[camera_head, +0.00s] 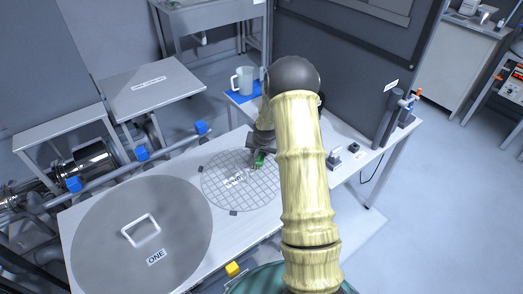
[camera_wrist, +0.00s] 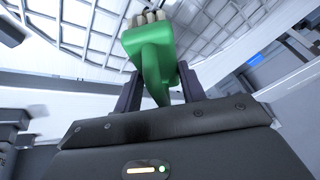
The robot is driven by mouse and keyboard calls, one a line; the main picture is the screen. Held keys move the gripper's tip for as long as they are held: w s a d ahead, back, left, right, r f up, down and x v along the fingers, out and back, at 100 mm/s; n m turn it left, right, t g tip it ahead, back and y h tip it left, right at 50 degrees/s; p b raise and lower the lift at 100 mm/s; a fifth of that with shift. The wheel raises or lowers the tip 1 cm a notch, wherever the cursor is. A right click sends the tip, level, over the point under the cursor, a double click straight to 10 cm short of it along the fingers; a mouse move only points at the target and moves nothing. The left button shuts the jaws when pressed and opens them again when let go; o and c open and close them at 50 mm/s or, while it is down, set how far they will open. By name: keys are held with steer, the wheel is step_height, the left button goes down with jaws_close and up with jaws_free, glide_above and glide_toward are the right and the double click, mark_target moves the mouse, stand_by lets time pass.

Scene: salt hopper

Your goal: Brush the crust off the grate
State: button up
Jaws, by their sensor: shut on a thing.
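The round wire grate (camera_head: 240,180) lies in the white table top, right of the lid. A pale, lumpy patch of crust (camera_head: 234,181) sits near its middle. My gripper (camera_head: 259,153) reaches down over the grate's far right part. It is shut on a green-handled brush (camera_wrist: 155,58), which also shows in the head view (camera_head: 259,159). The brush's pale bristles (camera_wrist: 148,17) point toward the grate bars (camera_wrist: 90,28) at the top of the wrist view. I cannot tell whether the bristles touch the bars. The crust is not clearly visible in the wrist view.
A large grey lid marked ONE (camera_head: 105,235) with a square handle lies on the table's left part. A clear jug (camera_head: 243,80) stands on a blue mat behind the grate. Small dark fittings (camera_head: 335,160) are right of my arm. A dark panel (camera_head: 350,80) rises behind.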

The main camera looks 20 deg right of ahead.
steer(key=shift+s+a+f, duration=0.15)
steer(key=shift+s+a, duration=0.15)
steer(key=shift+a, duration=0.7)
steer(key=shift+s+a, duration=0.15)
steer(key=shift+a, duration=0.65)
steer(key=shift+w+d+r+p, duration=0.1)
steer(key=shift+r+p, duration=0.2)
steer(key=shift+r, duration=0.5)
steer(key=shift+r+p, duration=1.45)
steer(key=shift+r, duration=0.95)
step_height(320, 180, up, 3)
steer(key=shift+p, duration=0.95)
